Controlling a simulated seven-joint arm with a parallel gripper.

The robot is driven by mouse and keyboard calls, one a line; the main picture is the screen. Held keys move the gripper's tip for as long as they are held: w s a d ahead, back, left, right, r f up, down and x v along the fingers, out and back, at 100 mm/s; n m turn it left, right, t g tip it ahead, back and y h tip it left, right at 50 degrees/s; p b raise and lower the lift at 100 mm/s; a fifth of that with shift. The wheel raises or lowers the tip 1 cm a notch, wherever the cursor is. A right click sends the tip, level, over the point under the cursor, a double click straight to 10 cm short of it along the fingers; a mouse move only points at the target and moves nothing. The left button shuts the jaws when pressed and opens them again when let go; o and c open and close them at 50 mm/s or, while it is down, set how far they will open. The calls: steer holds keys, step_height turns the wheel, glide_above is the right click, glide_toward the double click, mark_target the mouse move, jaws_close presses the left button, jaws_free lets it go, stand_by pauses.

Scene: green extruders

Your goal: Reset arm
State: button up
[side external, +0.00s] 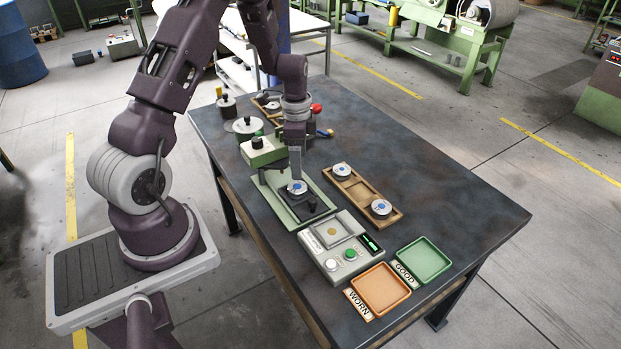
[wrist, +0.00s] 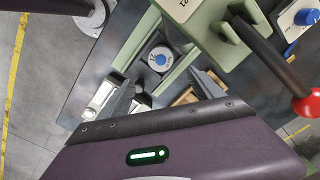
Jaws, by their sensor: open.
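My gripper (side external: 296,172) points down over the green press-like machine (side external: 263,150) on the dark table. Its fingers are apart in the wrist view (wrist: 165,88). A grey disc with a blue centre (side external: 297,188) sits on the machine's dark block. The disc also shows in the wrist view (wrist: 160,60), between and beyond the fingertips, with nothing visible held. The machine's lever with a red knob (side external: 316,108) is partly hidden behind my wrist; the red knob also shows in the wrist view (wrist: 307,104).
A wooden tray (side external: 362,191) holds two blue-centred discs to the right. A grey-green box with buttons and a display (side external: 341,262) stands in front. An orange tray (side external: 381,290) marked WORN and a green tray (side external: 424,260) marked GOOD look empty. The table's right side is clear.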

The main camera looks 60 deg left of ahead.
steer(key=s+d+r+n+t, duration=0.25)
steer(key=d+r, duration=0.45)
steer(key=r, duration=0.4)
steer(key=s+d+r+n+t, duration=0.1)
steer(key=s+d+r, duration=0.2)
steer(key=d+r, duration=0.6)
steer(key=s+d+r+n+t, duration=0.1)
steer(key=s+d+r+n, duration=0.1)
steer(key=s, duration=0.5)
steer(key=s+d+r+n+t, duration=0.1)
steer(key=s+r, duration=0.3)
steer(key=s, duration=0.4)
steer(key=shift+d+r+n, duration=0.2)
steer(key=shift+d+n, duration=0.25)
steer(key=shift+d, duration=0.45)
